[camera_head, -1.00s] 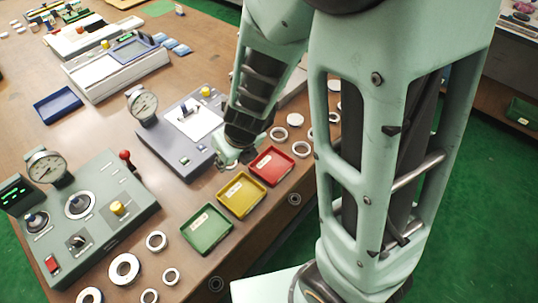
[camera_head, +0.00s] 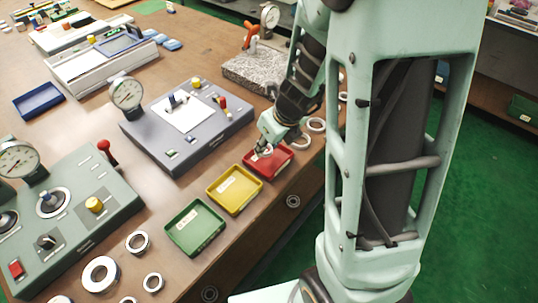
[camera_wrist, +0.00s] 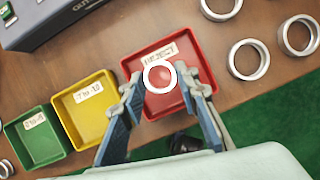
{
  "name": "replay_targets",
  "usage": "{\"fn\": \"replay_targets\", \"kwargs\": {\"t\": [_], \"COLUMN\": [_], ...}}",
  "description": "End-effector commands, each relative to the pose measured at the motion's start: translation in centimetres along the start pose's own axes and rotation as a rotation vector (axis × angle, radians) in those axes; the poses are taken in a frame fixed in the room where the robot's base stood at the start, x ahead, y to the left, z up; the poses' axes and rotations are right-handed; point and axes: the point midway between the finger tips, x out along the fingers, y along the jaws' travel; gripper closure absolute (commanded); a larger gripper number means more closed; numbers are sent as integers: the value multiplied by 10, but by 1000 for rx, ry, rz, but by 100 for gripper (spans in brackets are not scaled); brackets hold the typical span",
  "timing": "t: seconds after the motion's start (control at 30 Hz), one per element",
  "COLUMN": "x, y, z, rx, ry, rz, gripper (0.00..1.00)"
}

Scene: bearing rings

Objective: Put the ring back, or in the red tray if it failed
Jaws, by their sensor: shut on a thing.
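My gripper (camera_wrist: 160,100) is shut on a small bright metal ring (camera_wrist: 159,75), held between the fingertips. In the wrist view the ring shows over the red tray (camera_wrist: 129,72), in front of its "REJECT" label. In the head view my gripper (camera_head: 265,150) is at the left part of the red tray (camera_head: 284,168); the ring is small there and its exact height above the tray floor cannot be told. The tray shows no other ring.
A yellow tray (camera_wrist: 69,128) and a green tray (camera_wrist: 55,158) stand beside the red one. Several loose rings (camera_wrist: 248,60) lie to the right. A grey gauge station (camera_head: 215,132) stands behind the trays, and a green station (camera_head: 75,222) at left. The table edge is close.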

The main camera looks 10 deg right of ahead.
Motion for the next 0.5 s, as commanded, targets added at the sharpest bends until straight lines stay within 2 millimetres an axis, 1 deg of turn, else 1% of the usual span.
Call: {"fn": "replay_targets", "kwargs": {"t": [0.13, 0.2, 0.3, 0.4, 0.5], "x": [14, 24, 34, 38, 37], "y": [-11, -9, -9, -9, -9], "z": [-6, -10, -14, -16, -15], "rx": [3, 0, 0, 0, 0], "ry": [0, 1, 0, -1, -1], "rz": [-1, 1, 0, -1, -1], "gripper": [100, 100, 100, 100, 100]}}
